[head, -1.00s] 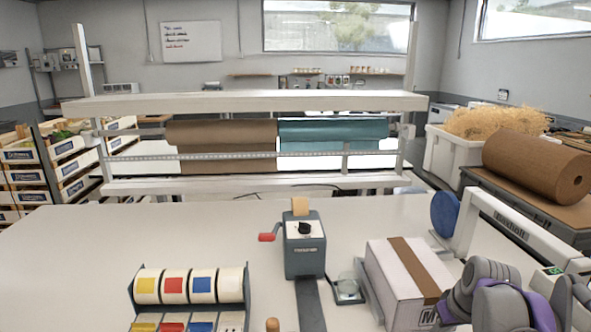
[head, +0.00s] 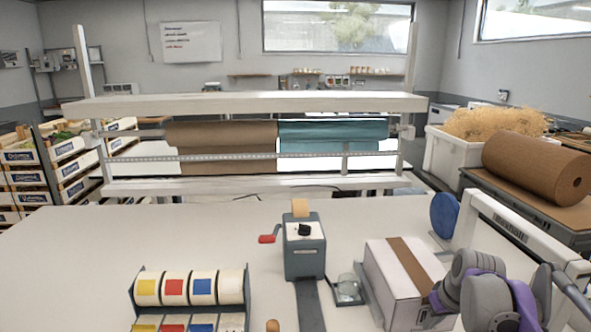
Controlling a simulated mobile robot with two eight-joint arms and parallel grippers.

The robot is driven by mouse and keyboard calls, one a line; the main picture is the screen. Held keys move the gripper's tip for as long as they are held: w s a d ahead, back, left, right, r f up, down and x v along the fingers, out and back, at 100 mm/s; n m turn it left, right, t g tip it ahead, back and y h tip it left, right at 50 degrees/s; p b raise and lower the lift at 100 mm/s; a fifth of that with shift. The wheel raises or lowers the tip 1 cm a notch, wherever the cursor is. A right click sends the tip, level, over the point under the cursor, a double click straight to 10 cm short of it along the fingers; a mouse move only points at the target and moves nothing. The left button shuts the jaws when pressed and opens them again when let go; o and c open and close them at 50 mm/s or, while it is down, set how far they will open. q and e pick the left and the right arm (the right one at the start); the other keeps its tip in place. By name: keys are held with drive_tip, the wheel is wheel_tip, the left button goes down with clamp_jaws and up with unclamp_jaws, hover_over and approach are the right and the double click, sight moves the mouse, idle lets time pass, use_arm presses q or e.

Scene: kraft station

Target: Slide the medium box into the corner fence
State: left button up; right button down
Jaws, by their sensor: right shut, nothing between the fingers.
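The medium box (head: 388,271) is a pale carton with a brown tape strip along its top and a partly hidden letter M on its near face. It sits flat on the table at lower right. A thin grey metal edge that looks like the corner fence (head: 364,297) shows along its left side; whether they touch is unclear. My right gripper (head: 436,301) is shut and empty at the box's right side, touching or very close to it. The grey and purple wrist hides part of that side. My left gripper is out of view.
A grey tape dispenser (head: 304,250) with a red handle stands left of the box. A rack of coloured label rolls (head: 190,288) is at front left. A white taping-machine arch (head: 515,232) and blue disc (head: 444,214) stand right.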

drive_tip(key=shift+w, duration=0.15)
drive_tip(key=shift+w, duration=0.8)
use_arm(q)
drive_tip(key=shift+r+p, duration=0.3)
use_arm(e)
drive_tip(key=shift+s+r, duration=0.1)
drive_tip(key=shift+s, duration=0.95)
use_arm(q)
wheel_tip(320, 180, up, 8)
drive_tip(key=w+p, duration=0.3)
drive_tip(key=p, duration=0.3)
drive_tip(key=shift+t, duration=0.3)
use_arm(e)
drive_tip(key=w+v, duration=0.1)
drive_tip(key=v, duration=0.8)
drive_tip(key=shift+r, duration=0.65)
drive_tip(key=shift+w, duration=0.1)
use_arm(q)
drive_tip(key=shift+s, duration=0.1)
use_arm(e)
drive_tip(key=s+a+f+t, duration=0.1)
drive_tip(key=s+a+f, duration=0.5)
drive_tip(key=s, duration=0.4)
drive_tip(key=s+a+f, duration=0.7)
drive_tip(key=s+f, duration=0.1)
drive_tip(key=s, duration=0.3)
drive_tip(key=shift+a+f+m+t, duration=0.15)
drive_tip(key=shift+f+m+t, duration=0.2)
drive_tip(key=shift+m+t, duration=0.05)
